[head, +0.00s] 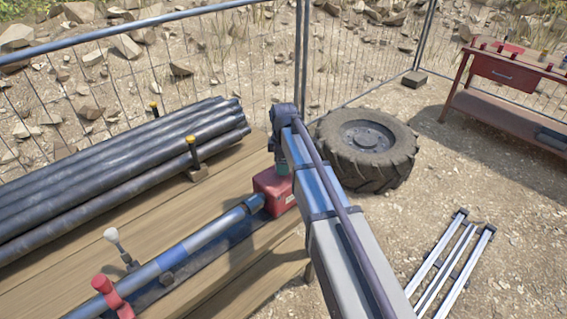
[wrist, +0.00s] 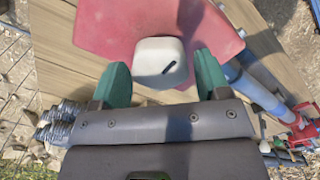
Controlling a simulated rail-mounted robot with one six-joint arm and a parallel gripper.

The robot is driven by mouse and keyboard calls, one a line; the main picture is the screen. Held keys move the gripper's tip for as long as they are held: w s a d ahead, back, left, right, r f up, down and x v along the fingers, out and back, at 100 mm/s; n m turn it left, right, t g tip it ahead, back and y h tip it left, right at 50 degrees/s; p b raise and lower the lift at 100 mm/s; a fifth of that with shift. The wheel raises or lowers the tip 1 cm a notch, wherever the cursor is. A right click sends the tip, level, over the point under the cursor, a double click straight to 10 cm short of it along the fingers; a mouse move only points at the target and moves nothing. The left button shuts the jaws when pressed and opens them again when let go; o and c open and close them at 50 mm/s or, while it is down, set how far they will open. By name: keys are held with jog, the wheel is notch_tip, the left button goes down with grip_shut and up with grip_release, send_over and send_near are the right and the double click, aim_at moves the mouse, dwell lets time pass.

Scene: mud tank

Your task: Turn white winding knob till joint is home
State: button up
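The white winding knob (wrist: 158,60), a rounded block with a short black mark, sits on a red housing (wrist: 100,25) in the wrist view. My gripper (wrist: 162,78) is open, with one green finger on each side of the knob's near part. Narrow gaps seem to show beside the knob; I cannot tell whether either finger touches it. In the head view, my gripper (head: 283,168) is directly above the red housing (head: 272,190), and the knob is hidden there. A grey-blue pipe (head: 205,238) with a dark end collar (head: 255,203) runs up to the housing.
A white-tipped lever (head: 112,236) and a red clamp (head: 105,287) stand along the pipe. Dark pipes (head: 120,150) lie stacked on the wooden bench behind. A tyre (head: 367,147) and metal rails (head: 450,262) lie on the ground at right, near a red workbench (head: 505,85).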

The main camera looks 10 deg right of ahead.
jog(key=c, duration=0.6)
jog(key=shift+c, duration=0.2)
jog(key=shift+m, duration=0.4)
jog(key=m, duration=2.1)
